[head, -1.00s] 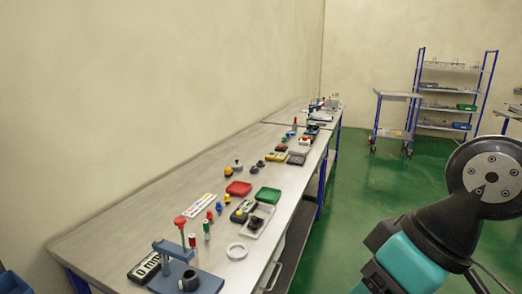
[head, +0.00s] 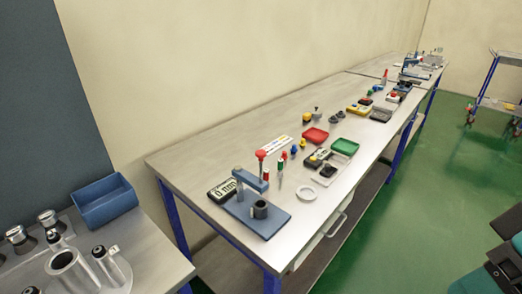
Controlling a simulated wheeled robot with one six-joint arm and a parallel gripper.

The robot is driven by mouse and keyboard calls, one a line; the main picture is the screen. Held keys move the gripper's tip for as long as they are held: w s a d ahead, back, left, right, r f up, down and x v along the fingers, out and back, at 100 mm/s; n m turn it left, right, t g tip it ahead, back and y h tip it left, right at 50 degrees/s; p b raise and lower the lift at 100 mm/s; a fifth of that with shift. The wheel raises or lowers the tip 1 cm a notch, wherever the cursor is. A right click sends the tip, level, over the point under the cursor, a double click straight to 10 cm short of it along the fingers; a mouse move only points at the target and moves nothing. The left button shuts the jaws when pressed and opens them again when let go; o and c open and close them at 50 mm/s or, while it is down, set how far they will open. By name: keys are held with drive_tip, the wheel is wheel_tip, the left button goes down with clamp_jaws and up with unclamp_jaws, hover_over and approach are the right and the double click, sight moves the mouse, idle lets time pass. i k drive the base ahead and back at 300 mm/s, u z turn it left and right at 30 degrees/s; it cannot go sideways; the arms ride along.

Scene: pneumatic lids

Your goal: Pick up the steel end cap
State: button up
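I cannot single out the steel end cap for certain. Several shiny steel parts stand on a grey bench at the lower left of the head view. They include a small capped cylinder (head: 17,236), another behind it (head: 48,220), a short dark-topped one (head: 57,242), a larger open tube (head: 70,268) and a slim cylinder (head: 104,262). Some of these are cut off or overlap. My gripper is out of view; only part of my teal and black arm shows at the lower right, far from these parts.
A blue bin (head: 106,203) stands at the back of the left bench. A long workbench (head: 190,165) along the wall holds a blue press fixture (head: 262,216), a white ring (head: 304,194), a red tray (head: 315,136) and a green tray (head: 345,146). Green floor (head: 400,225) is open at right.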

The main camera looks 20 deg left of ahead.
sight(260, 204)
drive_tip(key=z, duration=1)
drive_tip(key=i, duration=0.7)
drive_tip(key=u, duration=2.5)
